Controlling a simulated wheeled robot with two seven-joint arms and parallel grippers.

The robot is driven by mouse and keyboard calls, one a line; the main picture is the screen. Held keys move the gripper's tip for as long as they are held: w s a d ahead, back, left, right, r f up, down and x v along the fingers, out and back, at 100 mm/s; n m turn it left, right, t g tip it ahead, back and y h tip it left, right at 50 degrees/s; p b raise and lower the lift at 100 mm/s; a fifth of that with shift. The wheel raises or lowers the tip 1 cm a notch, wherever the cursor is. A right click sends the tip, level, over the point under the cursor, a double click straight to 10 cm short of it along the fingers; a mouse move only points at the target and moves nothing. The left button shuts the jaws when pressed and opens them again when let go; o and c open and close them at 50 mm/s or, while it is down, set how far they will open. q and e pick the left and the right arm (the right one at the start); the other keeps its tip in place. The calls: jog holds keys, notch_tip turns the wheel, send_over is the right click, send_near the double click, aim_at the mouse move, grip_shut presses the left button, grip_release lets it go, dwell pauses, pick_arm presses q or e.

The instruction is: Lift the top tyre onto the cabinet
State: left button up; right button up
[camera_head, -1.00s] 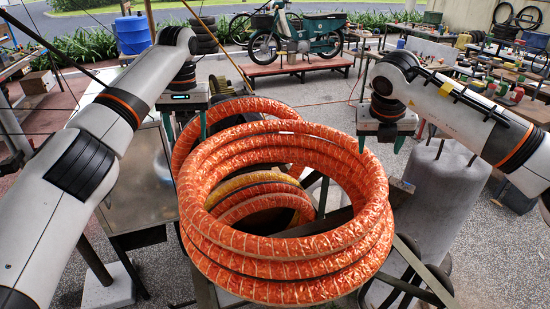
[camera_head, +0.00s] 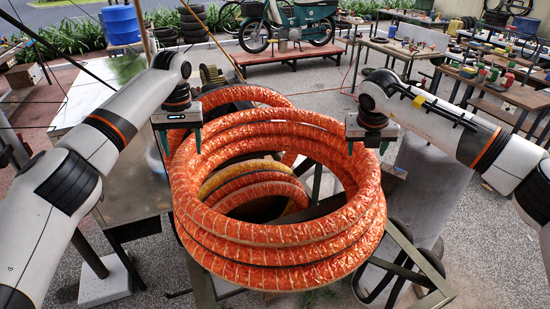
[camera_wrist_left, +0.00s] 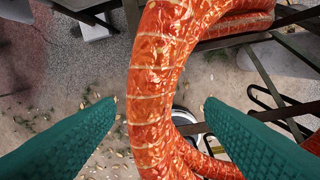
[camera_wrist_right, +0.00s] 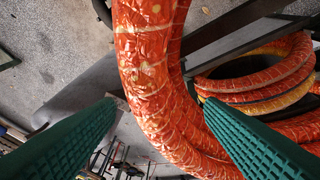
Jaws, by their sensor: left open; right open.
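A stack of tyres in shiny orange wrapping lies on a metal frame (camera_head: 205,290). The top tyre (camera_head: 182,180) is a wide ring. My left gripper (camera_head: 183,140) is open over its left rim, and my right gripper (camera_head: 367,148) is open over its right rim. In the left wrist view the orange rim (camera_wrist_left: 155,85) runs between the two green fingers; in the right wrist view the rim (camera_wrist_right: 150,70) also runs between the fingers. I cannot tell how deep the fingers reach. A flat-topped metal unit (camera_head: 130,185) at the left may be the cabinet.
More orange and yellow rings (camera_head: 255,175) show through the top tyre's hole, and another orange ring (camera_head: 245,95) leans behind. A grey cylinder (camera_head: 420,185) stands at right. A green moped (camera_head: 290,25) and workbenches (camera_head: 500,85) are further back.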

aim_at(184, 156)
pick_arm(q)
jog(key=shift+a+f, duration=0.2)
jog(key=shift+f, duration=1.9)
pick_arm(e)
jog(key=shift+x, duration=2.1)
pick_arm(q)
jog(key=shift+s, duration=0.1)
jog(key=shift+c, duration=1.4)
pick_arm(e)
jog(key=shift+s, duration=0.1)
jog(key=shift+c, duration=1.4)
pick_arm(q)
grip_shut()
pick_arm(e)
grip_shut()
pick_arm(q)
jog(key=shift+r, duration=0.1)
pick_arm(e)
jog(key=shift+r, duration=0.15)
